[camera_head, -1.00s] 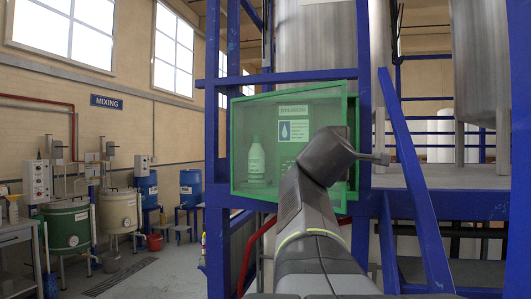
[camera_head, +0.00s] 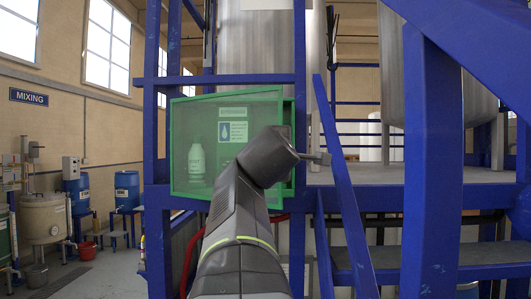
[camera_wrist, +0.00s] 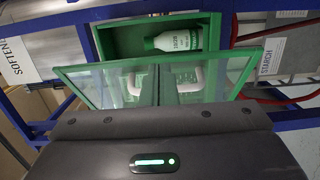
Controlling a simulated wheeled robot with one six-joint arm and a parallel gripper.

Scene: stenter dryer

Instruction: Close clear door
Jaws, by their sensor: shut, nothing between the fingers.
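The clear door (camera_head: 222,122) has a green frame and is mounted on a green wall cabinet (camera_head: 289,120) on the blue framework. In the wrist view the door (camera_wrist: 110,85) stands ajar, swung out from the cabinet (camera_wrist: 120,38), with light U-shaped handle shapes on the panel; one may be a reflection. A white bottle with a green cap (camera_head: 196,162) stands inside, also seen in the wrist view (camera_wrist: 180,40). My gripper (camera_head: 322,158) is shut and empty in front of the cabinet's right side.
A blue diagonal rail (camera_head: 345,190) and a thick blue post (camera_head: 428,170) stand right of my arm. A platform (camera_head: 390,176) with steel tanks lies behind. Blue drums (camera_head: 127,190) and a vat (camera_head: 44,218) stand at the left, with open floor (camera_head: 110,275) before them.

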